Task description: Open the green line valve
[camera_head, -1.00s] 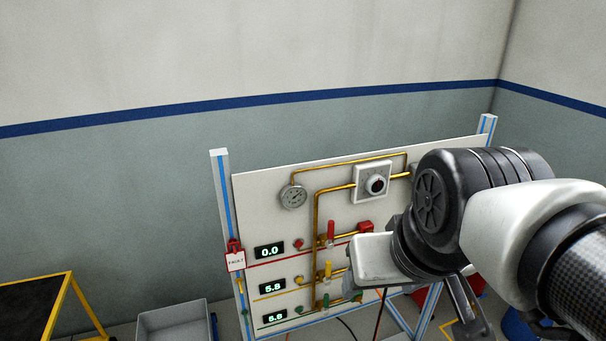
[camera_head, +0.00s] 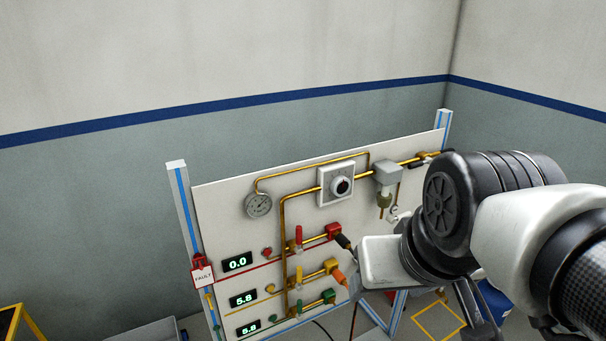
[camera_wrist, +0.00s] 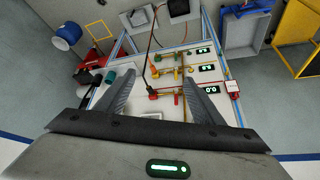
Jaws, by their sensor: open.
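The green line valve (camera_head: 299,307) is on the lowest pipe row of the white upright panel (camera_head: 228,208), with its green lever pointing up in the head view. A green block (camera_head: 328,297) sits to its right. In the wrist view, where the panel appears turned over, the green parts (camera_wrist: 190,57) lie beyond my fingers. My gripper (camera_wrist: 158,78) is open and empty, its two fingers spread in front of the panel and apart from the valve. In the head view my arm covers the panel's lower right.
A red valve (camera_head: 298,238) and a yellow valve (camera_head: 299,272) sit above the green one, with a black plug and an orange plug (camera_head: 339,276) beside them. A gauge (camera_head: 258,205), a dial (camera_head: 340,186) and a red fault tag (camera_head: 202,272) are on the panel. Cables hang below.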

